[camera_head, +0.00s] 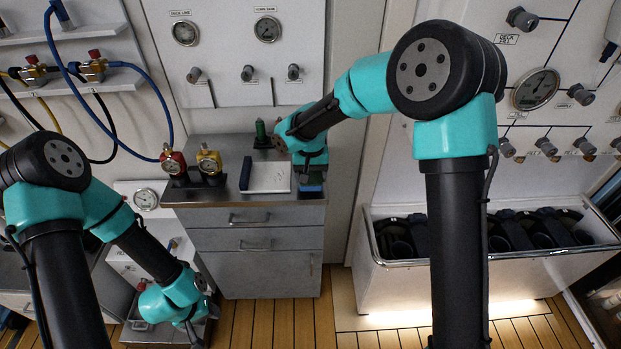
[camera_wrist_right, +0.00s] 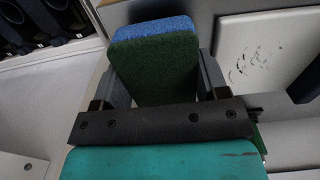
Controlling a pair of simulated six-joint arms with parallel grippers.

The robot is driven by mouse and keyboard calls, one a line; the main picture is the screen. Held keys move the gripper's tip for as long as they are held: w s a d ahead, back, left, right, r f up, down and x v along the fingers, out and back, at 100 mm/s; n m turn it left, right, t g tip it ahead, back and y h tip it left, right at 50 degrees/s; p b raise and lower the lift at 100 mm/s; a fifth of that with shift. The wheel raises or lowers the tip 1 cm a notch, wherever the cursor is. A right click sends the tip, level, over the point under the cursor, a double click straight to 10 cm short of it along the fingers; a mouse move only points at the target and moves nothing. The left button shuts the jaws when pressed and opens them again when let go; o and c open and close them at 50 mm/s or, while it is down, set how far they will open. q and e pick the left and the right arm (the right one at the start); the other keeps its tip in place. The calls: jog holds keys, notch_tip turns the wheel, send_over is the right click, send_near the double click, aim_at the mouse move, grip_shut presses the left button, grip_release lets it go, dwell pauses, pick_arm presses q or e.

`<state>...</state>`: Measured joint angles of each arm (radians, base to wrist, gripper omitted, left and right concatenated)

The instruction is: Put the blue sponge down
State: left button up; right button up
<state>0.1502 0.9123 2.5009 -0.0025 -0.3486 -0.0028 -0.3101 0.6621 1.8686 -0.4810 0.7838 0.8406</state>
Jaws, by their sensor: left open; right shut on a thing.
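The blue sponge (camera_wrist_right: 155,55) is between the fingers of my right gripper (camera_wrist_right: 155,80) in the right wrist view. It has a blue edge and a dark green face. In the head view a bit of the blue sponge (camera_head: 311,187) shows below my right gripper (camera_head: 311,178), over the right end of the grey cabinet top (camera_head: 225,190). I cannot tell whether the sponge touches the top. My left gripper (camera_head: 190,330) is open, low at the left in front of the cabinet, and its fingers are partly hidden by the arm.
A white board (camera_head: 270,176) with dark marks lies just left of the sponge; a dark blue object (camera_head: 245,173) is at its left edge. Two gauged regulators, red (camera_head: 173,163) and gold (camera_head: 209,163), stand further left. A white bin (camera_head: 395,272) of dark gear stands at right.

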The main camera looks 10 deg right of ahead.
jog(key=shift+f, duration=0.8)
jog(key=shift+f, duration=0.25)
jog(key=o, duration=1.2)
notch_tip(320, 180, up, 18)
jog(key=shift+s+a+f, duration=0.1)
jog(key=shift+s+f, duration=0.05)
jog(key=shift+f, duration=0.05)
